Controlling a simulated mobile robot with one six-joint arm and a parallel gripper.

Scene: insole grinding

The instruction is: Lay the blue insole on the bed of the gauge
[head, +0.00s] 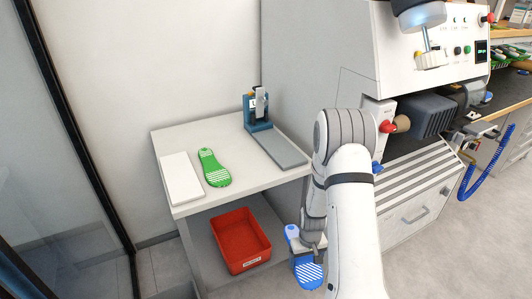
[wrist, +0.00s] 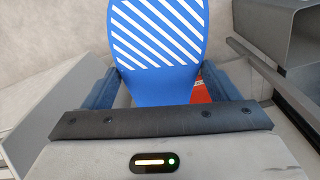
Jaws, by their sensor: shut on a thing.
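The blue insole (head: 308,270) has white diagonal stripes at its wide end. In the head view it hangs beside the lower front of the table, partly behind my arm. My gripper (wrist: 155,88) is shut on the insole; in the wrist view the striped end (wrist: 158,35) sticks out beyond the jaws. The gauge (head: 258,110) is a blue upright stand at the back of the table with a grey flat bed (head: 278,151) stretching forward. The bed looks bare. My gripper is below and in front of the gauge, apart from it.
A green insole (head: 214,168) and a white slab (head: 181,179) lie left on the white table (head: 240,149). A red bin (head: 241,240) stands on its lower shelf. A grinding machine (head: 425,45) stands to the right. A glass panel is at the far left.

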